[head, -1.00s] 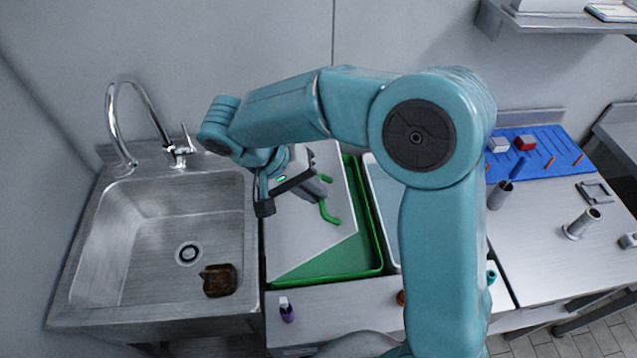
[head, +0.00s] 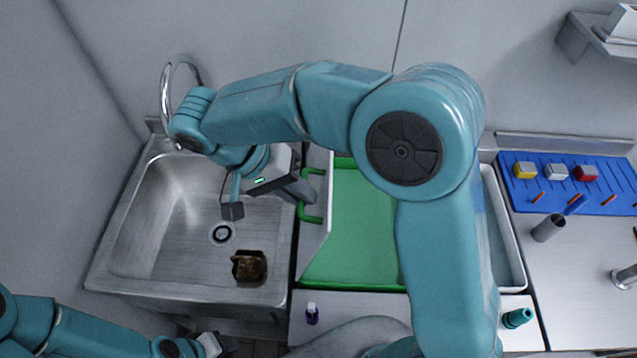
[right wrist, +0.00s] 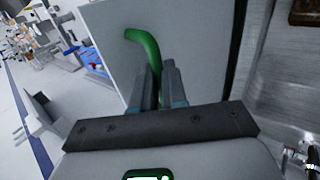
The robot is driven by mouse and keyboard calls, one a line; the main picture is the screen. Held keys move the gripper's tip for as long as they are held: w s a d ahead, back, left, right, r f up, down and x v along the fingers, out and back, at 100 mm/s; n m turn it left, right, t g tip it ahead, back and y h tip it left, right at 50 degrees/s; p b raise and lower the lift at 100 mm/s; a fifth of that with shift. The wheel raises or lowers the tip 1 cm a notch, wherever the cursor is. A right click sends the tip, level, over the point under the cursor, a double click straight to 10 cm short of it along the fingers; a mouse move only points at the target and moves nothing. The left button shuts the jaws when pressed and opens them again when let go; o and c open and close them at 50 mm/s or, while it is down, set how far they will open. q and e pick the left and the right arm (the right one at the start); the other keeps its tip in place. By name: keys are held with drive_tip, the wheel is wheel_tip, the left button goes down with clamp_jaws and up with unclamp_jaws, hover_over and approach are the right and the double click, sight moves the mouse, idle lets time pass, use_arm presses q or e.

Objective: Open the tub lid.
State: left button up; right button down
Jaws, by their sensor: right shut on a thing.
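The green tub (head: 350,282) stands on the counter right of the sink, with its green inside largely exposed. Its pale grey lid (head: 315,240) is tilted up steeply along the tub's left side. The lid's green handle (head: 312,219) faces left and also shows in the right wrist view (right wrist: 140,38). My right gripper (right wrist: 159,75) is shut on this handle; in the head view it reaches the lid from the sink side (head: 305,190). The lid's grey face (right wrist: 205,45) fills much of the wrist view. My left gripper (head: 208,346) is low at the left, its jaws unclear.
The steel sink (head: 160,220) with a tap (head: 166,85) and a brown object (head: 249,266) lies left. A white bin (head: 512,250) stands right, partly behind my arm. A blue board (head: 530,195) holds small blocks.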

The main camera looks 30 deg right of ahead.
drive_tip(key=w+a+f+g+h, duration=0.1)
drive_tip(key=w+a+h, duration=0.1)
drive_tip(key=a, duration=0.4)
drive_tip(key=shift+w+a+f+g+p, duration=0.25)
drive_tip(key=shift+w+f+p, duration=0.2)
drive_tip(key=shift+w, duration=0.45)
drive_tip(key=c, duration=1.2)
unclamp_jaws()
drive_tip(key=shift+d, duration=0.1)
drive_tip(key=shift+o, duration=0.2)
drive_tip(key=shift+w+d+r, duration=0.1)
drive_tip(key=shift+r, duration=0.15)
drive_tip(key=shift+r, duration=0.15)
